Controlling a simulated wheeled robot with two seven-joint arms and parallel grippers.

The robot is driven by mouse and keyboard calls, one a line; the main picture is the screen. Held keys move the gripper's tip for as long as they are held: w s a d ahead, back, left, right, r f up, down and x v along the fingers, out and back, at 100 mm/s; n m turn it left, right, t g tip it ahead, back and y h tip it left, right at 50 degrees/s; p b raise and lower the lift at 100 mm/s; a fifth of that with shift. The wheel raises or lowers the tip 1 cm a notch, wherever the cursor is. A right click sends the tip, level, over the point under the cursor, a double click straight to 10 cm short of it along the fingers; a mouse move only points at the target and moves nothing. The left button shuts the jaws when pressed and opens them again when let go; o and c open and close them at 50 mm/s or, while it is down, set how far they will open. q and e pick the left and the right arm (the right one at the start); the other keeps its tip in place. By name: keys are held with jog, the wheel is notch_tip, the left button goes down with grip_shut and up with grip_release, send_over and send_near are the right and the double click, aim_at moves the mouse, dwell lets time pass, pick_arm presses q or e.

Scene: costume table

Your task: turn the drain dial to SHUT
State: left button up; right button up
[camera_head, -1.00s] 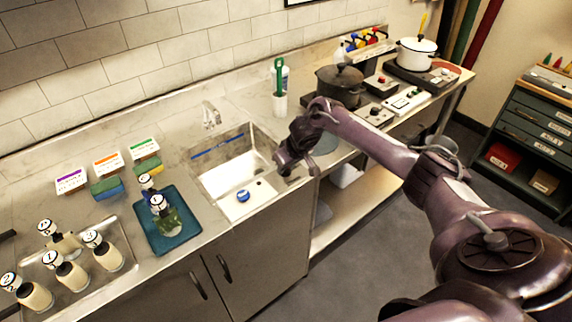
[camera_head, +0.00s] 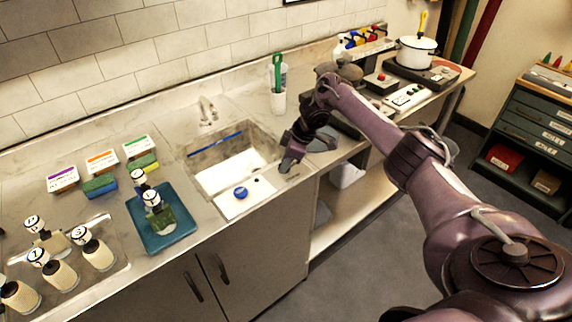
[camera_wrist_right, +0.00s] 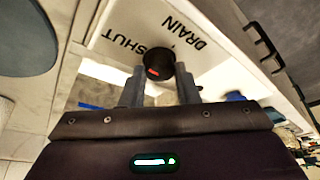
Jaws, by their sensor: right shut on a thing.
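The drain dial (camera_wrist_right: 158,66) is a round black knob with a small red mark, set on a pale panel. The printed words SHUT (camera_wrist_right: 125,38) and DRAIN (camera_wrist_right: 185,32) lie beside it in the right wrist view. My right gripper (camera_wrist_right: 158,88) is shut on the dial, with one finger on each side of it. In the head view my right gripper (camera_head: 287,163) is at the right end of the pale panel (camera_head: 258,188) at the sink's front, and it hides the dial. My left gripper is not in view.
The sink (camera_head: 218,172) lies left of my right gripper. A small blue round thing (camera_head: 240,192) is on the panel. A green-handled brush in a white holder (camera_head: 278,102) and a white pot (camera_head: 416,52) stand farther back.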

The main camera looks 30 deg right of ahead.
jog(key=shift+d+n, duration=0.1)
jog(key=shift+n, duration=0.2)
jog(key=o, duration=1)
jog(key=shift+c, duration=0.2)
jog(key=shift+r, duration=0.1)
jog(key=shift+d+r, duration=0.15)
jog(key=shift+r, duration=0.15)
jog(key=p+v, duration=0.1)
jog(key=v, duration=0.6)
jog(key=shift+s+f, duration=0.1)
